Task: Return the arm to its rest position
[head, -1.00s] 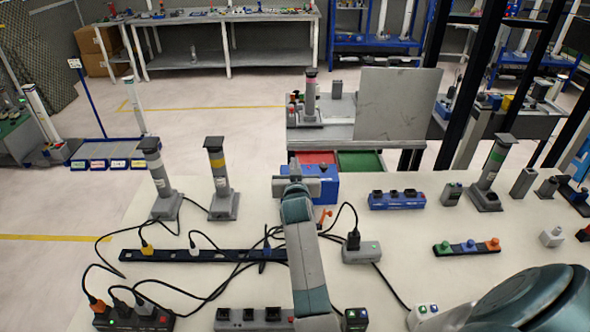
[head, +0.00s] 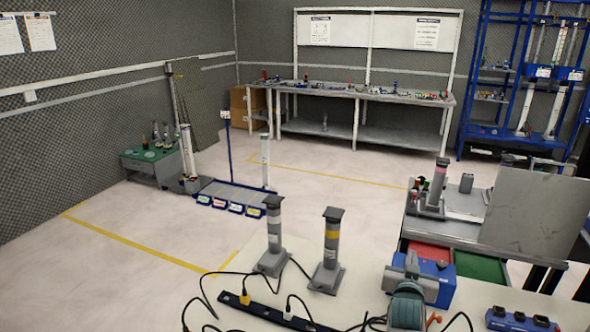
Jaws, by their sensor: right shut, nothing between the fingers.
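My right gripper (head: 410,264) shows in the head view at the lower right, over the white table (head: 225,262). It is shut and holds nothing. My teal right wrist is just below it, cut off by the bottom edge. A blue box (head: 441,290) stands behind and beside the gripper, partly hidden by it; I cannot tell whether they touch. My left gripper is not in view.
Two grey posts, one with a white band (head: 274,238) and one with a yellow band (head: 331,252), stand left of the gripper. A dark power strip (head: 262,311) with cables lies in front. A blue socket block (head: 522,322) is at right. Open floor lies beyond.

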